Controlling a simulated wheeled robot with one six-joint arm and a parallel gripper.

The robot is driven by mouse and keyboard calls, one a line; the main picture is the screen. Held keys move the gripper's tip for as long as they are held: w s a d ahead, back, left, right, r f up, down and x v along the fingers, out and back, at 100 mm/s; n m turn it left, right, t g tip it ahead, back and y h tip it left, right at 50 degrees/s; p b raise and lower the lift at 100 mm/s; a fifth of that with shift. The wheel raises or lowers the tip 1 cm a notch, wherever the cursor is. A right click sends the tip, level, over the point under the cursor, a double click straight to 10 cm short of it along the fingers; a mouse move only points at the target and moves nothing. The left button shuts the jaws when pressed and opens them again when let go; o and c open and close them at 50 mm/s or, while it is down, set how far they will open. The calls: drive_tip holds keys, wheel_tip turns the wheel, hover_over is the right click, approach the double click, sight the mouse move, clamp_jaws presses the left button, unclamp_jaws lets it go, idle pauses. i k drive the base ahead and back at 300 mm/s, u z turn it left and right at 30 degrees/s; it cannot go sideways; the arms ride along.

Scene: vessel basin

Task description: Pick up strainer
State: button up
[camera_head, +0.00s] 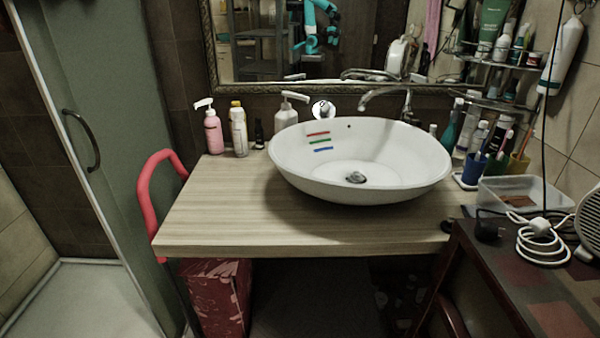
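A small round grey metal piece (355,177), which looks like the strainer, lies at the bottom of the white vessel basin (430,165), at its drain. It is too small to tell whether it sits in the drain hole or lies loose on it. The basin stands on the wooden countertop (225,205). My gripper is not directly in view. A teal and dark arm shows only as a reflection in the mirror (270,60), and its fingers cannot be made out.
A faucet (385,95) reaches over the basin's back rim. Pump bottles (213,130) stand at the left; cups, bottles and a clear tray (520,190) crowd the right. A red curved rail (145,200) is by the counter's left edge. The counter's front left is clear.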

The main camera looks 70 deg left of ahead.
sight(356, 178)
drive_tip(key=u, duration=2.15)
drive_tip(key=i, duration=1.15)
drive_tip(key=u, duration=0.3)
